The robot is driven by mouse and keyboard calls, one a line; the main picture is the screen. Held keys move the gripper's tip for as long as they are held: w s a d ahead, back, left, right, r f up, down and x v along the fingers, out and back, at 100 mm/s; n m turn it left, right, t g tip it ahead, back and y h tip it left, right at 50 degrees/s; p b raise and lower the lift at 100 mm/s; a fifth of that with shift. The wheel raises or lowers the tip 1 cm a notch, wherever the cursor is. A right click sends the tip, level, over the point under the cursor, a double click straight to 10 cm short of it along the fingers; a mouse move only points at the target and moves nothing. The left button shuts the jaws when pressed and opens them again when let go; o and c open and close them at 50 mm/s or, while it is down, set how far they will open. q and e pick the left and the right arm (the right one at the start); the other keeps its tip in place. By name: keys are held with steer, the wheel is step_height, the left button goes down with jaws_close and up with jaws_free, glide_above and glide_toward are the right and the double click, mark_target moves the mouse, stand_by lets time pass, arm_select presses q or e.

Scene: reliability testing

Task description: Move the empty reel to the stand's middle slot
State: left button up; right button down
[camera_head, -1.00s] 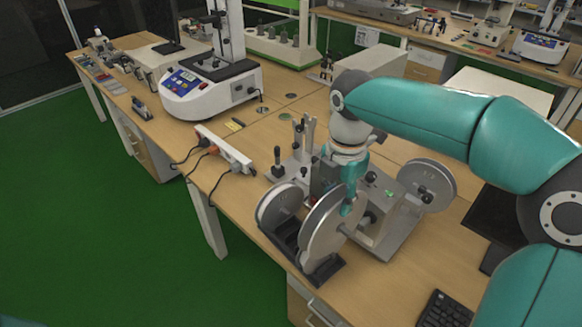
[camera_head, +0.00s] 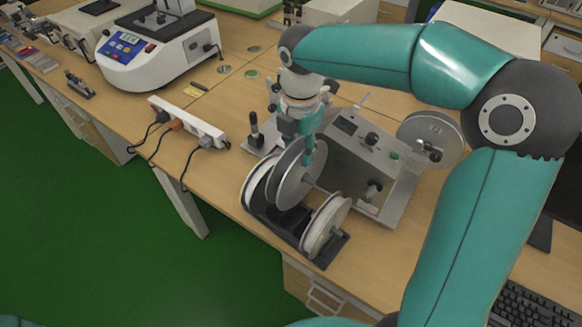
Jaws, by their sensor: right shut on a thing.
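The grey, flat-sided empty reel (camera_head: 290,184) is held upright by my right gripper (camera_head: 308,158), whose teal fingers are shut on its upper right part. The black stand (camera_head: 283,228) is on the table's front edge below it. A white-rimmed reel (camera_head: 257,184) is at the stand's left end and another reel (camera_head: 326,226) is at its right end. The held reel is between them, closer to the left one and overlapping it in view. Its lower edge is near the stand's middle; I cannot tell whether it touches. My left gripper is not in view.
A grey machine (camera_head: 360,165) with a disc (camera_head: 431,139) on its side stands close behind the stand. A white power strip (camera_head: 187,122) with cables lies to the left. A white tester (camera_head: 158,50) is further back. A keyboard (camera_head: 538,305) is at lower right.

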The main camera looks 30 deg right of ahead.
mark_target(296, 181)
steer(key=f, duration=0.1)
steer(key=f+b, duration=0.1)
steer(key=f, duration=0.1)
steer(key=f+b, duration=0.1)
steer(key=f, duration=0.1)
steer(key=shift+w+f, duration=0.1)
steer(key=shift+w, duration=0.25)
steer(key=shift+f+b, duration=0.5)
steer(key=shift+b, duration=0.1)
step_height(296, 181, down, 3)
steer(key=b, duration=0.3)
steer(key=shift+a, duration=0.1)
steer(key=shift+s+r, duration=0.1)
steer(key=shift+f+b, duration=0.4)
steer(key=shift+f, duration=0.55)
